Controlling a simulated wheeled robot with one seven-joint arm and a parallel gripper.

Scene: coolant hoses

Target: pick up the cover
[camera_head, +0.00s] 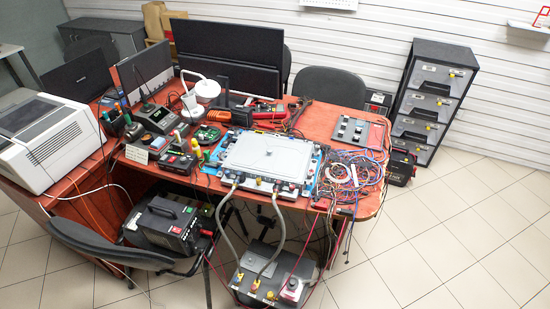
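The cover (265,157) looks like a light grey, flat, rounded rectangular lid. It lies on top of a blue-edged unit (309,171) near the front middle of the red-brown table. Small dark and yellow fittings line the unit's front edge, just below the cover. Two grey hoses (276,232) run from that front edge down to a dark box (273,272) on the floor. My gripper does not show in this view.
Tangled coloured cables (350,172) lie right of the unit. Soldering gear (165,120) and hand tools crowd its left and back. A white printer-like machine (50,142) stands far left. Chairs (110,245) stand around the table. Tiled floor (440,240) is clear at right.

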